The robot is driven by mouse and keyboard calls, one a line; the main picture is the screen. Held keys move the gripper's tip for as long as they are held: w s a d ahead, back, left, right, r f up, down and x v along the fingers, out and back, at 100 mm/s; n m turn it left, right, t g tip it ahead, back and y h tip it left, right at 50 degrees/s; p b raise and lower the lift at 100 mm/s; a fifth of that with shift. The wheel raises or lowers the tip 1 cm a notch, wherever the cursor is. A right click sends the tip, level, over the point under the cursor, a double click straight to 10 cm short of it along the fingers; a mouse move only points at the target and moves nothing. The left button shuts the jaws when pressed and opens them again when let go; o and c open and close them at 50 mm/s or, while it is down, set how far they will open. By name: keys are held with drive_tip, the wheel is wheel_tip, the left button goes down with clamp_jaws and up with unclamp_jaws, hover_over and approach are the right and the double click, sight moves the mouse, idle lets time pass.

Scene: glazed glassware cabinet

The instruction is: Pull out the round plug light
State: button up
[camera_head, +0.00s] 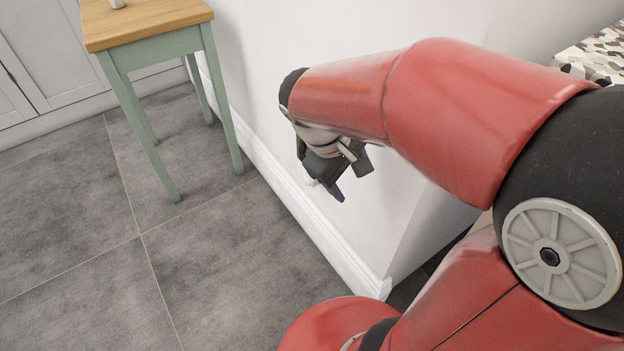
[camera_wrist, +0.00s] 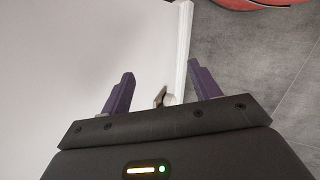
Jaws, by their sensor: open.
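My gripper (camera_wrist: 161,69) is open, its two purple fingers spread apart with nothing visible gripped between them. In the head view my gripper (camera_head: 348,182) is close to the white wall, above the baseboard, partly covered by my own arm. A small pale rounded thing (camera_wrist: 170,100), possibly the round plug light, shows low between the fingers, nearer the right one.
The white wall (camera_head: 260,60) meets a white baseboard (camera_head: 290,195) that ends at a corner. A green-legged table (camera_head: 150,28) with a wooden top stands against the wall, by grey cabinets (camera_head: 55,50). The grey tiled floor (camera_head: 90,250) is clear. A speckled surface (camera_head: 598,55) is at the upper right.

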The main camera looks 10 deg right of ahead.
drive_tip(key=w+a+f+n+h+b, duration=0.35)
drive_tip(key=w+f+n+h, duration=0.35)
drive_tip(key=w+f, duration=0.4)
drive_tip(key=n+t+h+b, duration=0.3)
drive_tip(key=n+t+h, duration=0.25)
drive_tip(key=n, duration=0.35)
approach(308, 179)
drive_tip(key=shift+d+t, duration=0.25)
drive_tip(key=shift+d, duration=0.25)
drive_tip(key=shift+x, duration=4.55)
drive_tip(key=shift+f, duration=0.15)
drive_tip(key=shift+a, duration=0.1)
drive_tip(key=c, duration=1.3)
drive_tip(key=shift+p+v, duration=0.5)
drive_tip(key=shift+v, duration=2.5)
drive_tip(key=shift+c, duration=0.2)
